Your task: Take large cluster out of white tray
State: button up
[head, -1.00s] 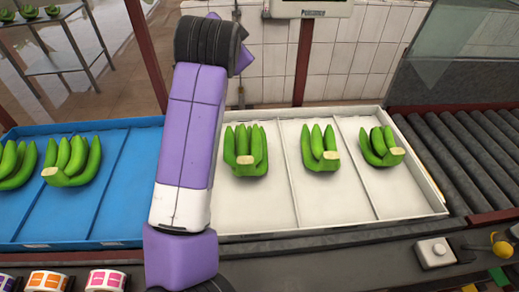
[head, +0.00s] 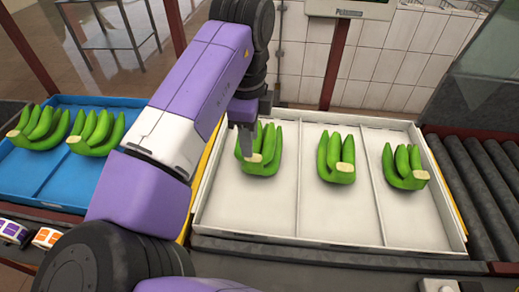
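The white tray (head: 293,226) holds three green banana clusters, one per compartment. The left cluster (head: 266,150) is partly hidden by my gripper. The middle cluster (head: 336,158) and right cluster (head: 404,167) are in full view. I cannot firmly tell which is largest. My gripper (head: 246,148) points down at the left cluster's left side, near its pale cut crown. The fingers are small and dark, so I cannot tell whether they touch the cluster or how far apart they are. The left cluster rests on the tray floor.
A blue tray (head: 52,182) with two green clusters stands to the left, partly behind my arm. A roller conveyor (head: 480,180) runs to the right. Sticker rolls (head: 12,232) lie at the front left. A tiled wall is behind.

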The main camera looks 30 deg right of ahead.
aim_at(259, 146)
jog(key=shift+d+f+p, duration=0.1)
jog(key=shift+f+p, duration=0.2)
jog(key=shift+f, duration=2.7)
